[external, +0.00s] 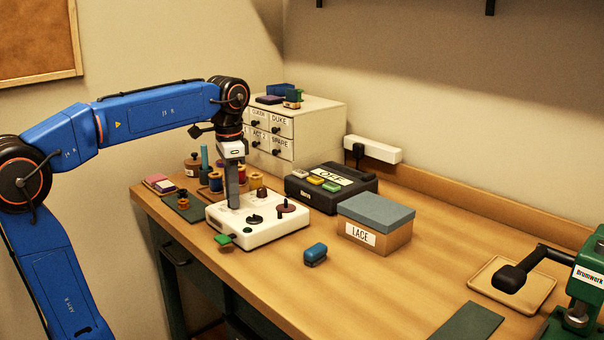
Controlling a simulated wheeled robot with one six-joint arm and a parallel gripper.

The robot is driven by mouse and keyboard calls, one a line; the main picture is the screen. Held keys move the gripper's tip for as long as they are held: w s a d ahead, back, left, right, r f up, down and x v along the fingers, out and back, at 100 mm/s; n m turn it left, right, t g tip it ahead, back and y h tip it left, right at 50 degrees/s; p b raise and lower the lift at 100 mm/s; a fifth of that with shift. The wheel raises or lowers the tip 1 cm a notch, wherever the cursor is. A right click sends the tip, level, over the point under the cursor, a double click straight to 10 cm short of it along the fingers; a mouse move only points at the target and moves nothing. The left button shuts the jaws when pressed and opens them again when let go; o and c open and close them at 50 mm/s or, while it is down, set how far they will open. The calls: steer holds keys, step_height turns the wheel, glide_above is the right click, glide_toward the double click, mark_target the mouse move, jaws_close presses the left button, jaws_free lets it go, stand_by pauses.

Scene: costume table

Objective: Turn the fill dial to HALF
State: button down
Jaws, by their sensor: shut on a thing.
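A white control box (267,231) sits on the near left part of the table. A black knob (254,219) and a dark reddish knob with a raised handle (285,207) show on its top. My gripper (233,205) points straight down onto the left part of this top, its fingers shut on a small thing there. The fingers hide that thing, most likely a dial of the box. The lettering on the box is too small to read, so I cannot tell the fill dial or its setting.
Thread spools (242,177) stand close behind the box. A black device reading OFF (331,187), a LACE box (375,227) and a blue block (315,254) are to the right. A green piece (223,240) is at the box's front left.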

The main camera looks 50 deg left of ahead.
steer(key=shift+n, duration=1.2)
steer(key=c, duration=1.5)
jaws_free()
steer(key=shift+r, duration=0.1)
step_height(320, 180, up, 17)
steer(key=shift+r, duration=0.1)
